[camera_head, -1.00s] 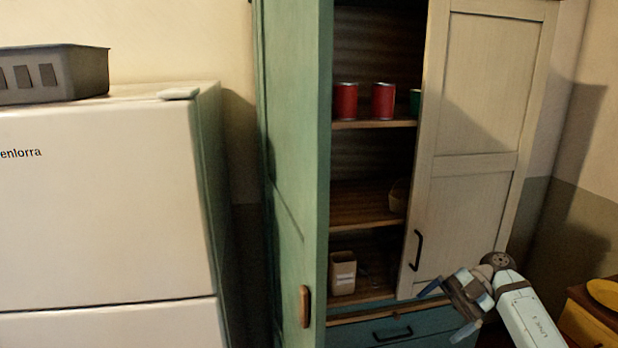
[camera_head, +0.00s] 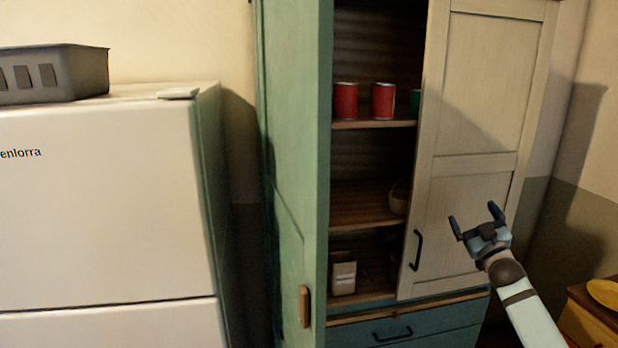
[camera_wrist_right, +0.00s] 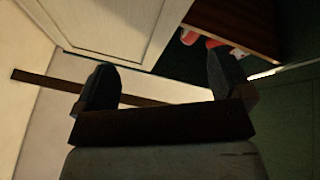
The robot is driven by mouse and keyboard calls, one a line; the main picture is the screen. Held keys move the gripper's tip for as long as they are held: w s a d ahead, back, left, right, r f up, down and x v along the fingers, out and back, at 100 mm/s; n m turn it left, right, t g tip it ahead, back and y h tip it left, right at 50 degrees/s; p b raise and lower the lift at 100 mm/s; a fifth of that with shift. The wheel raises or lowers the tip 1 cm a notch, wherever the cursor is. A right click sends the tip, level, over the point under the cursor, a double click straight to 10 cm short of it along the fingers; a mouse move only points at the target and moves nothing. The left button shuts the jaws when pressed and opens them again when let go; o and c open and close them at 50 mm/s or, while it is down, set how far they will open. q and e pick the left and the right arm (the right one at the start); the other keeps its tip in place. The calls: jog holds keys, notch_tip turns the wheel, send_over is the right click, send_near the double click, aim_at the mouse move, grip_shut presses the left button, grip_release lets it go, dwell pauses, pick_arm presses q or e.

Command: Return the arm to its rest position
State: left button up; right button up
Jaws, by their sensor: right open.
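My right gripper (camera_head: 477,218) is raised in front of the cream cabinet door (camera_head: 470,160), at its lower right part. Its two dark fingers point up and stand apart, with nothing between them. In the right wrist view the open fingers (camera_wrist_right: 162,85) also show, with the cream door (camera_wrist_right: 125,25) beyond them. My right arm comes in from the lower right corner. My left gripper is not in the head view.
The cabinet's green door (camera_head: 295,150) stands open at left. Inside are red cans (camera_head: 383,101), a small box (camera_head: 343,273) and a basket (camera_head: 399,196). A white fridge (camera_head: 100,200) bears a grey crate (camera_head: 50,72). A yellow plate (camera_head: 605,292) lies at lower right.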

jog(key=w+d+f+m+g+h, duration=0.2)
jog(key=d+f+m+g+h, duration=0.25)
jog(key=f, duration=0.25)
jog(key=s+a+f+n+g+y, duration=0.1)
jog(key=s+a+f+g, duration=0.1)
jog(key=s+a+f, duration=0.65)
jog(key=s+a+f+n+g+y, duration=0.1)
jog(key=s+a+f, duration=0.2)
jog(key=s+f, duration=0.55)
jog(key=s+a+f+g, duration=0.1)
jog(key=s+a+f, duration=0.3)
jog(key=s, duration=0.7)
jog(key=s+a+f+m+g+y, duration=0.1)
jog(key=s+a+f, duration=0.4)
jog(key=s, duration=0.6)
jog(key=s+a+f+g+y, duration=0.1)
jog(key=s+a+f, duration=0.3)
jog(key=s, duration=0.7)
notch_tip(320, 180, down, 2)
jog(key=shift+a+f+m+g, duration=0.2)
jog(key=shift+m+g, duration=0.15)
jog(key=shift+g, duration=0.3)
